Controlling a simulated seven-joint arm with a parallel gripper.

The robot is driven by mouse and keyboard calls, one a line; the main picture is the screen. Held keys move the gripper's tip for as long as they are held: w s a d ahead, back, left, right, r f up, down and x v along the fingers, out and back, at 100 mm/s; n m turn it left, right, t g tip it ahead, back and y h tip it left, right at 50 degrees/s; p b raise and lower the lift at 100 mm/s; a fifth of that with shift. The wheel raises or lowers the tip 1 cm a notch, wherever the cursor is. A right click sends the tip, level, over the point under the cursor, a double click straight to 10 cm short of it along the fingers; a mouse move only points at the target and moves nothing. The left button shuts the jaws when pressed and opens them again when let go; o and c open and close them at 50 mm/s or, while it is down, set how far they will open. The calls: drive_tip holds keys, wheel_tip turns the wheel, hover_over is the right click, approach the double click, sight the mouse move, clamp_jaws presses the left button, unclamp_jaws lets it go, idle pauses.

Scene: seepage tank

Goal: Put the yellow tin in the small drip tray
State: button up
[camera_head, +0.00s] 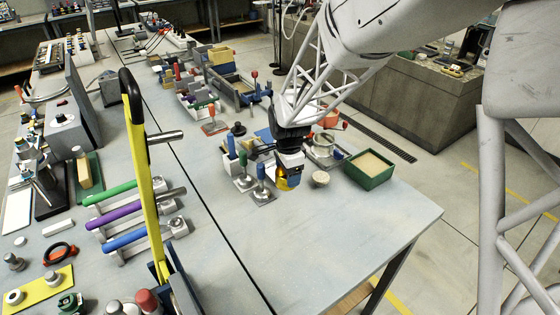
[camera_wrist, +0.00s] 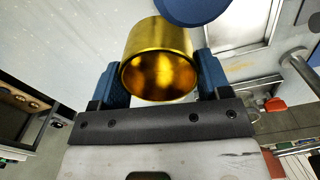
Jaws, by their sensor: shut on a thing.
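My gripper (camera_head: 287,184) is shut on the yellow tin (camera_head: 284,183), above the near part of the bench. In the wrist view the shiny gold tin (camera_wrist: 158,60) sits between the blue fingers of my gripper (camera_wrist: 160,80). Its open, hollow end faces the camera. I cannot tell for sure which thing is the small drip tray. A shallow grey tray (camera_head: 318,161) lies just behind and right of my gripper, partly hidden by the arm. A rimmed metal plate (camera_wrist: 245,28) shows beyond the tin in the wrist view.
The bench's front right (camera_head: 340,225) is clear. A yellow frame (camera_head: 143,170) rises at left.

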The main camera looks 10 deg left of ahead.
drive_tip(key=w+a, duration=0.1)
drive_tip(key=w, duration=0.2)
drive_tip(key=w+a, duration=0.2)
drive_tip(key=w, duration=0.1)
drive_tip(key=w+a+f, duration=0.1)
drive_tip(key=w, duration=0.2)
drive_tip(key=shift+w+a, duration=0.2)
drive_tip(key=shift+f, duration=1.7)
drive_tip(key=shift+f, duration=0.1)
drive_tip(key=o, duration=0.9)
wheel_tip(320, 180, up, 12)
drive_tip(key=shift+r, duration=0.1)
